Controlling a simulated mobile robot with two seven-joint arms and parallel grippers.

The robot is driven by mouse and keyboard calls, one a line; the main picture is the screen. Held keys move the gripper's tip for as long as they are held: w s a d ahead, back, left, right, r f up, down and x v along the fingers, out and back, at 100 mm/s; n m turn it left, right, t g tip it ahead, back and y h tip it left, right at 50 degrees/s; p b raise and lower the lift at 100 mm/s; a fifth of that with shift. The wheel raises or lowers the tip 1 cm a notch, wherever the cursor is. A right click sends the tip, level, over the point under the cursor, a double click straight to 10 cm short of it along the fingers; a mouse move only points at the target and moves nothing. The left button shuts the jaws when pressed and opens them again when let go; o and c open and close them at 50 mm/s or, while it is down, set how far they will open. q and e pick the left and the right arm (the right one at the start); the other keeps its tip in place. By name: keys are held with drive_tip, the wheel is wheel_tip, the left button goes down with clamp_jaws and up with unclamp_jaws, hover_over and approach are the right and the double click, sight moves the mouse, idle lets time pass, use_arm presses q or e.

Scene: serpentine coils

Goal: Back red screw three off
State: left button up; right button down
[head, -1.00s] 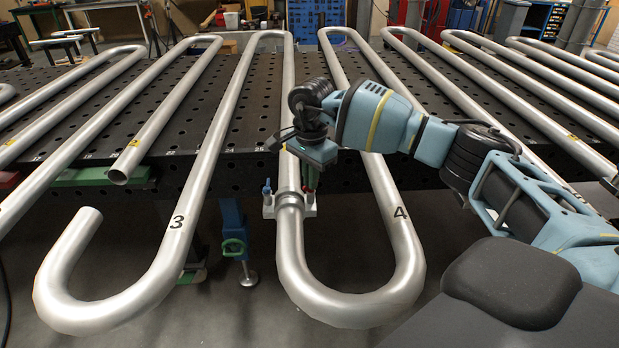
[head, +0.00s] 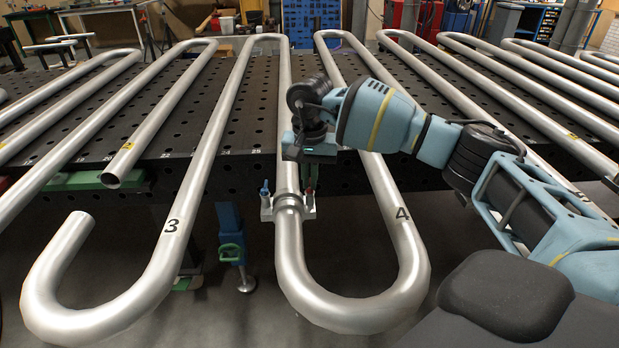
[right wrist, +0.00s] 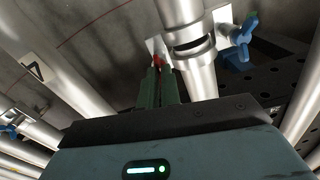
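A pale clamp (head: 266,211) sits around a steel coil pipe (head: 290,240) at the table's front edge, with a blue wing screw (head: 264,190) on its left. The clamp and the blue screw (right wrist: 241,42) also show in the right wrist view. The red screw (right wrist: 158,62) is mostly hidden; a little red shows between the green fingertips of my right gripper (right wrist: 159,72). The fingers are close together and appear shut on it. In the head view the right gripper (head: 309,183) points down at the clamp's right side. My left gripper is out of view.
Bent steel pipes marked 3 (head: 171,226) and 4 (head: 402,214) hang over the front edge of the black perforated table (head: 240,165). Pipes flank my right gripper closely.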

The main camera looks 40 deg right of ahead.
drive_tip(key=shift+s+a+f, duration=0.1)
drive_tip(key=shift+s+f, duration=0.05)
drive_tip(key=shift+f, duration=0.4)
drive_tip(key=c, duration=1.6)
unclamp_jaws()
drive_tip(key=shift+a, duration=0.1)
drive_tip(key=shift+r, duration=0.15)
wheel_tip(320, 180, up, 8)
drive_tip(key=shift+f, duration=0.25)
drive_tip(key=shift+w+r, duration=0.2)
drive_tip(key=shift+r, duration=0.35)
drive_tip(key=shift+a+f, duration=0.1)
